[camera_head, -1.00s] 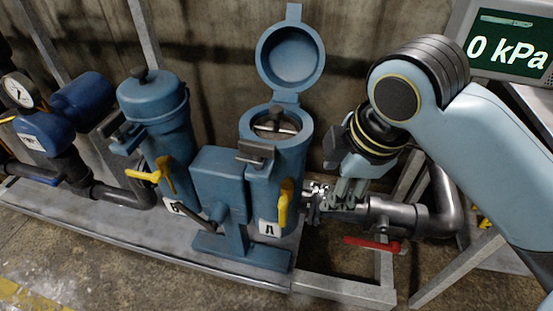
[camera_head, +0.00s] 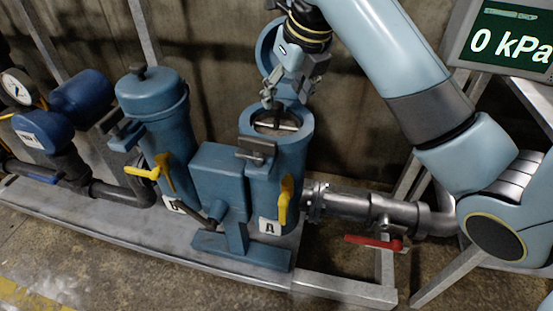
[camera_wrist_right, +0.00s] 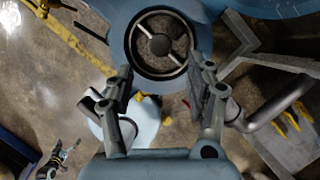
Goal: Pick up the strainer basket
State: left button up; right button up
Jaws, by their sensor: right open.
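The strainer basket (camera_head: 277,122) sits inside the open right-hand blue housing (camera_head: 275,170), with its crossbar handle showing at the mouth. In the right wrist view the basket (camera_wrist_right: 160,45) appears as a round rim with spokes and a central hub. My right gripper (camera_head: 288,98) is open and empty, just above the housing mouth, pointing down. In the wrist view its fingers (camera_wrist_right: 160,78) stand apart, on either side of the lower part of the opening. The basket's body is hidden inside the housing.
The housing's lid (camera_head: 266,48) stands open behind, partly hidden by my right arm. A closed blue housing (camera_head: 153,110) stands to the left. Yellow handles (camera_head: 284,200), a red-handled valve (camera_head: 372,241) and a pressure display (camera_head: 510,42) reading 0 kPa are nearby.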

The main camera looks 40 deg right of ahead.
aim_at(278, 106)
jog(key=x, duration=0.3)
jog(key=w+b+x, duration=0.1)
jog(key=x, duration=0.3)
jog(key=shift+d+r+b, duration=0.1)
jog(key=shift+r+b, duration=0.05)
jog(key=shift+b, duration=0.15)
jog(key=shift+c, duration=0.2)
grip_shut()
